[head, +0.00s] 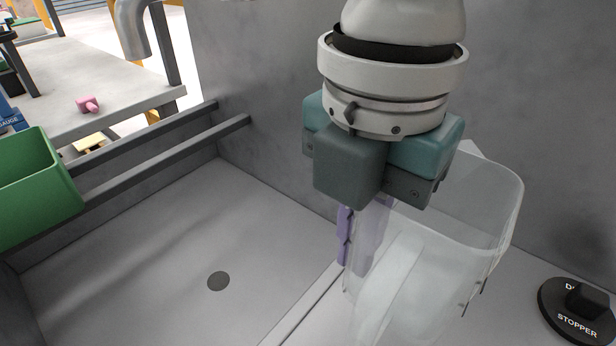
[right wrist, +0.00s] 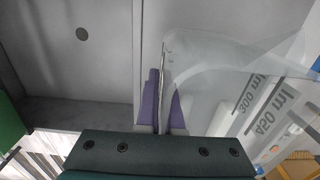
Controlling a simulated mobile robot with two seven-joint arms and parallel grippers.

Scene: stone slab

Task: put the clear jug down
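The clear jug (head: 455,265) is at the right of the head view, see-through, with its lower end cut off by the frame. My right gripper (head: 365,235) comes down from above at the jug's left side. In the right wrist view the purple fingertips (right wrist: 162,90) stand close on either side of the jug's thin edge, pinching it. The jug (right wrist: 235,55) fills the right of that view, with its 300 ml and 450 ml marks showing. I cannot tell whether the jug's base touches the surface below. My left gripper is not in view.
A grey stone basin with a round drain (head: 218,281) lies open at left, beside a low ridge (head: 300,308). Two dark rails (head: 160,160) and a green bin (head: 38,188) bound its left. A black stopper (head: 577,310) is at right, near the wall.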

